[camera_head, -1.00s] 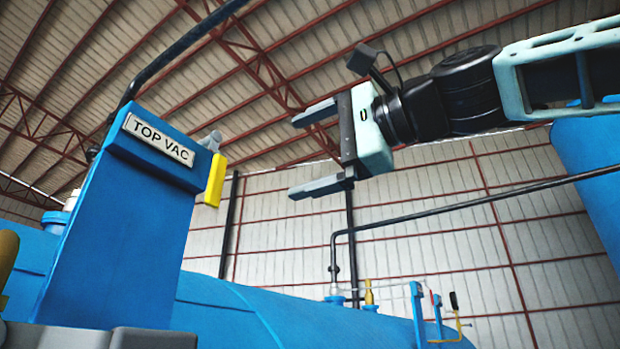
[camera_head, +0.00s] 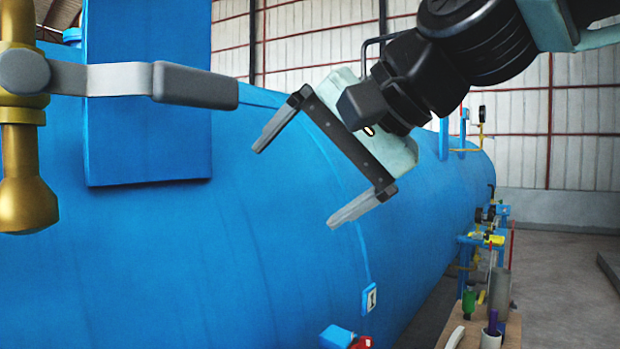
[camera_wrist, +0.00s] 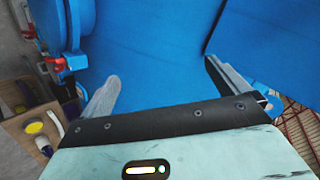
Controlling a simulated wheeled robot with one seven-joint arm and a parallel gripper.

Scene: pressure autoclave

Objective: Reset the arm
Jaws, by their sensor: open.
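My gripper (camera_head: 296,180) is open and empty in the head view, its two grey fingers spread apart and pointing down to the left. It is in front of the large blue autoclave tank (camera_head: 210,260). In the wrist view my gripper (camera_wrist: 160,88) also shows open, with nothing between the fingers and the blue surface (camera_wrist: 150,40) beyond them. I cannot tell the exact gap between the fingers and the tank.
A brass valve (camera_head: 20,150) with a grey lever handle (camera_head: 195,86) is close at the left. A blue upright box (camera_head: 145,130) rises behind it. A wooden table (camera_head: 512,328) with tools stands at the lower right. Grey floor (camera_head: 575,275) lies open at the right.

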